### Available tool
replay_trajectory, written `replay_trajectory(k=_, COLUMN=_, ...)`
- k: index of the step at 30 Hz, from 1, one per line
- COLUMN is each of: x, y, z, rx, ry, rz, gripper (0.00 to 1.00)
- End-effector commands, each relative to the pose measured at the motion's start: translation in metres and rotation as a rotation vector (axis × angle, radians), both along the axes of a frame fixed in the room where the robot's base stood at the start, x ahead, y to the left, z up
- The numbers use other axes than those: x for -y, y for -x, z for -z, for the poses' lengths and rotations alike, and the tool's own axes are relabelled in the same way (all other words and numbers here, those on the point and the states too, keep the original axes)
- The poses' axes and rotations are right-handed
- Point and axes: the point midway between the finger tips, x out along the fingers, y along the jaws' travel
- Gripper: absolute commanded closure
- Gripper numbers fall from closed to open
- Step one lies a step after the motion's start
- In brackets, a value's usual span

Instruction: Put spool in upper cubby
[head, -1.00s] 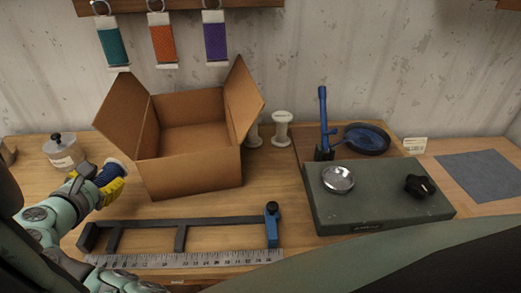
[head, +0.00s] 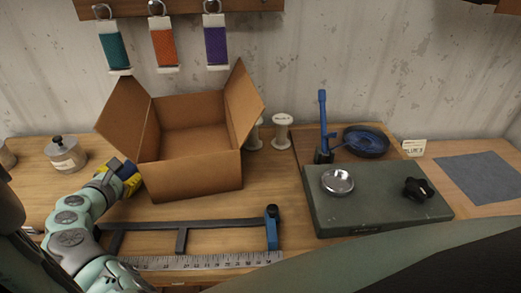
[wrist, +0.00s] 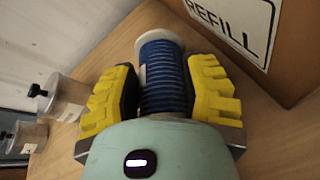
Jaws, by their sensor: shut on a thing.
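The spool (wrist: 163,75), wound with dark blue thread and with a pale end flange, stands between the yellow finger pads in the wrist view. My gripper (wrist: 166,92) is shut on it, one pad on each side. In the head view my gripper (head: 127,176) is at the left, close beside the cardboard box's left side. The spool is mostly hidden there by the gripper. No cubby shows in either view.
An open cardboard box (head: 192,175) stands right of my gripper; its side reads "REFILL" in the wrist view. A lidded jar (head: 65,155) is at left. A clamp frame (head: 185,224) and a ruler (head: 200,261) lie in front.

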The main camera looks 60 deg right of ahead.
Motion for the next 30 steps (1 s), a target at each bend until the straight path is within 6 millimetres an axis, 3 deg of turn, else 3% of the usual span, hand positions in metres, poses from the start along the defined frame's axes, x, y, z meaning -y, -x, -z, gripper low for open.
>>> replay_trajectory(k=7, x=0.001, y=0.000, z=0.003, rx=0.002, ry=0.002, rz=0.002, gripper=0.94)
replay_trajectory(k=8, x=0.001, y=0.000, z=0.002, rx=0.001, ry=0.001, rz=0.002, gripper=0.49)
replay_trajectory(k=15, x=0.000, y=0.000, z=0.002, rx=0.002, ry=0.001, rz=-0.001, gripper=0.24)
replay_trajectory(k=25, x=-0.001, y=0.000, z=-0.002, rx=0.002, ry=0.000, rz=-0.002, gripper=0.24)
replay_trajectory(k=30, x=-0.012, y=0.005, z=-0.006, rx=0.006, ry=0.003, rz=-0.008, gripper=0.24)
